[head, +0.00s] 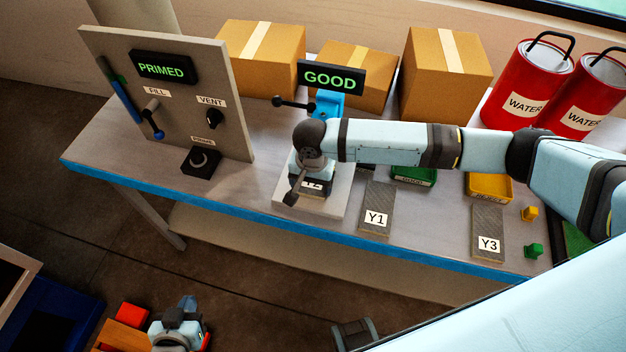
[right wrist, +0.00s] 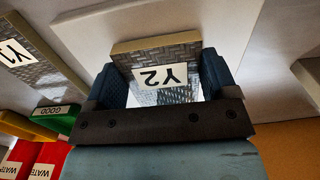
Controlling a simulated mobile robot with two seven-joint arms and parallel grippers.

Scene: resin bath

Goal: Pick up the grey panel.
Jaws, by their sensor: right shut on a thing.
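A grey woven panel labelled Y2 (right wrist: 160,76) is between the two fingers of my right gripper (right wrist: 164,88) in the right wrist view. The gripper is shut on it. In the head view my right gripper (head: 311,180) points down over a white block (head: 282,197) near the table's front edge; the panel is mostly hidden there, and I cannot tell whether it touches the block. Two other grey panels, Y1 (head: 377,200) and Y3 (head: 487,240), lie flat to the right. My left gripper (head: 180,325) is low at the bottom left; its jaws are unclear.
A panel board (head: 215,80) with a PRIMED display stands at left. A GOOD display (head: 331,78) is behind my right wrist. A green tray (head: 413,178) and a yellow tray (head: 489,186) lie on the table (head: 120,140). Boxes (head: 445,75) and red WATER cans (head: 527,85) line the back.

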